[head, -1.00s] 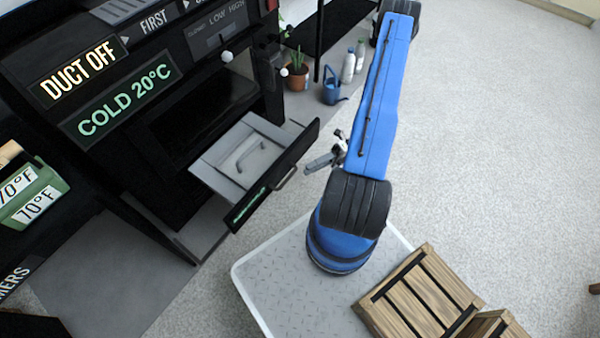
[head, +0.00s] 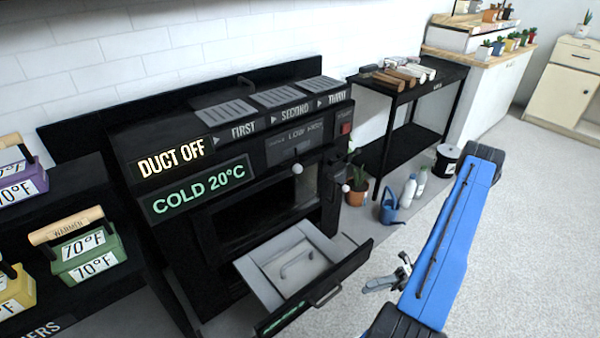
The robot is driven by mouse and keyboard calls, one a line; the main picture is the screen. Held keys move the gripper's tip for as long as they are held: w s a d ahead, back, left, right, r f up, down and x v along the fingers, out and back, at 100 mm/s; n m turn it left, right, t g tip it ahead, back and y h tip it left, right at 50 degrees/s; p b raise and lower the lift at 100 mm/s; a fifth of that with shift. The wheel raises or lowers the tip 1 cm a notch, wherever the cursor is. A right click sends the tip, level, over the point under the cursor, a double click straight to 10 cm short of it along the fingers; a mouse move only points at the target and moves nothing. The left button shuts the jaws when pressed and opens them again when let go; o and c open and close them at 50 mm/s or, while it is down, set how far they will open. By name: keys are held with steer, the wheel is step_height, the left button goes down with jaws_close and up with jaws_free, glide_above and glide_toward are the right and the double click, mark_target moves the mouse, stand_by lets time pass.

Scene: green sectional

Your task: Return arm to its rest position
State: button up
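My blue arm (head: 452,235) shows at the lower right of the head view, with dark joints at its upper and lower ends. My gripper (head: 382,281) is the small grey metal piece just left of the arm. It appears in the picture to the right of the open drawer, with a gap between them. It is partly hidden by the arm and too small to tell whether its fingers are open or shut. I see nothing clearly held in it.
The open drawer (head: 267,284) juts from the black machine (head: 215,225) and holds a curved grey piece (head: 297,262). A potted plant (head: 356,190), blue watering can (head: 391,208) and bottles (head: 408,192) stand behind the arm. Pale floor (head: 530,240) is clear at right.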

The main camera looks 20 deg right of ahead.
steer(key=w+a+r+n+g+h, duration=0.2)
steer(key=r+n+h, duration=0.3)
steer(key=r, duration=0.5)
steer(key=w+a+r+n+g+h, duration=0.2)
steer(key=r+n+h, duration=0.1)
steer(key=r+n, duration=0.6)
steer(key=w+a+r+n+g+h, duration=0.25)
steer(key=r+n+h, duration=0.2)
steer(key=r, duration=0.65)
steer(key=s+a+r+n+t+h, duration=0.3)
steer(key=s+a+r+n+t, duration=0.2)
steer(key=r+n, duration=0.3)
steer(key=s+a+r+n+t+h, duration=0.3)
steer(key=s+a+r+n+t, duration=0.2)
steer(key=s+r+n, duration=0.3)
steer(key=shift+a+r, duration=0.5)
steer(key=shift+r, duration=1.5)
